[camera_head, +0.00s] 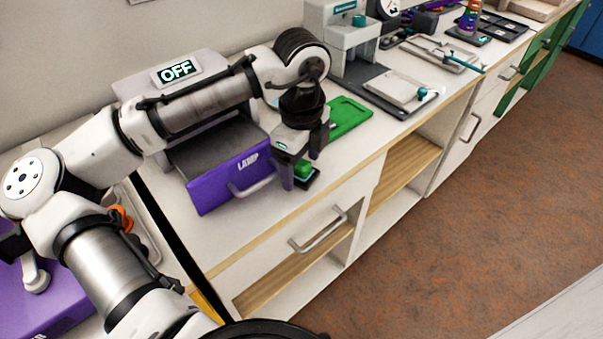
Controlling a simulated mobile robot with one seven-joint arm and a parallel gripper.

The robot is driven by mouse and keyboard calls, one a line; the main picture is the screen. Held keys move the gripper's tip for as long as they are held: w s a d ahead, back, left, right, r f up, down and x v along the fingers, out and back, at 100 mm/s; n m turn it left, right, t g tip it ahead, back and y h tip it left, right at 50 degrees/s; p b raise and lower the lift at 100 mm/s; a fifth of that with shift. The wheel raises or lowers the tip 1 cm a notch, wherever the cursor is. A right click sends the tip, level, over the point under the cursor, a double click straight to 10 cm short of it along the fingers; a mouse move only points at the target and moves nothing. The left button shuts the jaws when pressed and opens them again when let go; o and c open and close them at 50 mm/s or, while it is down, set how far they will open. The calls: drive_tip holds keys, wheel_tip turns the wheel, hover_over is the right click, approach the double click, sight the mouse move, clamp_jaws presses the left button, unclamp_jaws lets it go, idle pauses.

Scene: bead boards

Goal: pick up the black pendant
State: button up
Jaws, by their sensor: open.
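My gripper (303,172) points down over the counter, just right of the purple lamp drawer. Its two fingers are apart, one at the front left and one at the back right. A small green block (302,168) shows between the fingers, above a dark flat piece (313,181) near the counter's front edge. I cannot tell whether the fingers touch the block. No black pendant can be made out for certain; I cannot tell whether the dark piece is it. The gripper hides part of this spot.
The purple drawer (213,186) marked LAMP stands open, under an OFF sign (175,71). A green board (346,117) lies behind my gripper. A grey-white press (343,38) and a pale plate on a dark base (399,90) stand further right. The counter front has handled drawers.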

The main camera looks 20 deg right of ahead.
drive_tip(key=shift+f, duration=0.55)
drive_tip(key=c, duration=1.1)
drive_tip(key=shift+r, duration=0.15)
